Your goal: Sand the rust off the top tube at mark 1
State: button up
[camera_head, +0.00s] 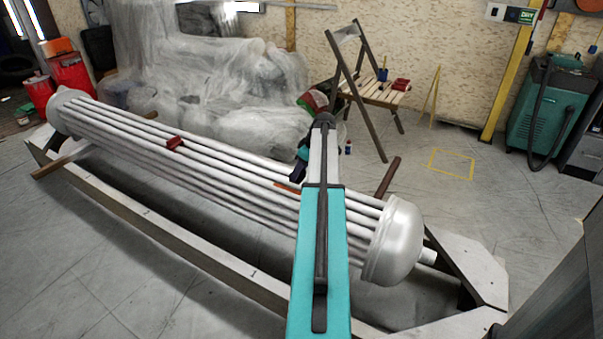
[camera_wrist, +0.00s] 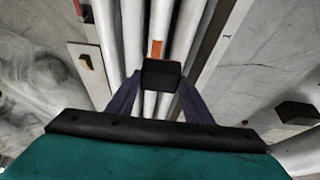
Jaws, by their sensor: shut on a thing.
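A bundle of long grey tubes (camera_head: 215,160) lies lengthwise on a low frame, with a rounded metal end cap (camera_head: 398,240) at the right. An orange-brown rust patch (camera_head: 287,187) shows on an upper tube just left of my arm. In the wrist view the rust patch (camera_wrist: 156,48) lies just beyond a dark block (camera_wrist: 162,74). My gripper (camera_head: 299,168) is over the tubes; in the wrist view its purple fingers (camera_wrist: 160,85) are shut on the dark block. I cannot tell whether the block touches the tube. A small dark mark (camera_wrist: 227,37) is on a frame beam.
A red object (camera_head: 175,143) sits on the tubes farther left. The frame's beam (camera_head: 190,245) runs along the near side. A folding chair (camera_head: 372,92), plastic-covered items (camera_head: 200,70) and a green machine (camera_head: 548,110) stand behind.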

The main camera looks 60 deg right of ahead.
jog(key=shift+s+d+f, duration=0.15)
jog(key=shift+s+d, duration=0.1)
jog(key=shift+d, duration=0.05)
